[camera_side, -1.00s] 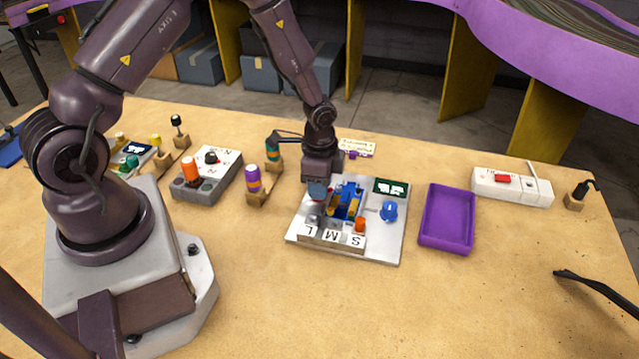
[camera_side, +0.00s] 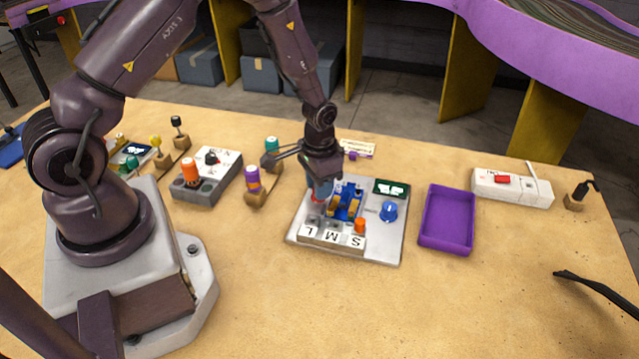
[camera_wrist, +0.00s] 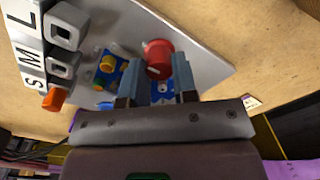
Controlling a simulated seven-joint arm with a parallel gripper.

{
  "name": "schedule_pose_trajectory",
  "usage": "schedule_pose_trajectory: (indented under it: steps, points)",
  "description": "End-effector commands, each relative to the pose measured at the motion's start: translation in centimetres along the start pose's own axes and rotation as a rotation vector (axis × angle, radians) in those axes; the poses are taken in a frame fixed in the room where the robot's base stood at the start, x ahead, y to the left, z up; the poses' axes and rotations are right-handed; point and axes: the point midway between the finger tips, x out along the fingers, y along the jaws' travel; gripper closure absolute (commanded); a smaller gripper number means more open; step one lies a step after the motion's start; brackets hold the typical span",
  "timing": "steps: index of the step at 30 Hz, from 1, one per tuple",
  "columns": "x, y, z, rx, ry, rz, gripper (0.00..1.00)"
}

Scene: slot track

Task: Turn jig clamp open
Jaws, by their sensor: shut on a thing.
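The jig plate (camera_side: 380,248) is a light grey board on the bench. A blue jig with yellow parts (camera_side: 347,202) sits at its middle and also shows in the wrist view (camera_wrist: 108,70). My gripper (camera_side: 318,196) is low over the plate's left side, pointing down. In the wrist view my gripper's fingers (camera_wrist: 157,76) are on both sides of a red knob (camera_wrist: 158,52), shut on it. In the side view only a bit of red (camera_side: 317,208) shows below the fingers. A blue dial (camera_side: 389,211) stands at the plate's right.
A block marked L, M, S (camera_side: 330,238) is at the plate's front, with an orange peg (camera_side: 359,226) at its S end. A purple tray (camera_side: 447,219) is to the right. A peg rack (camera_side: 262,187) and a grey box (camera_side: 208,178) are to the left. The front bench is clear.

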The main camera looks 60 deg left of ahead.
Motion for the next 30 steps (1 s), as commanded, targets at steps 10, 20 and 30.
schedule_pose_trajectory:
  steps: [10,20,30]
  points:
    - [-0.08,0.01,-0.02,-0.030,0.000,0.000,0.97]
    - [-0.07,0.01,-0.02,-0.029,0.000,0.000,0.50]
    - [-0.26,-0.01,-0.04,-0.027,0.001,0.000,0.48]
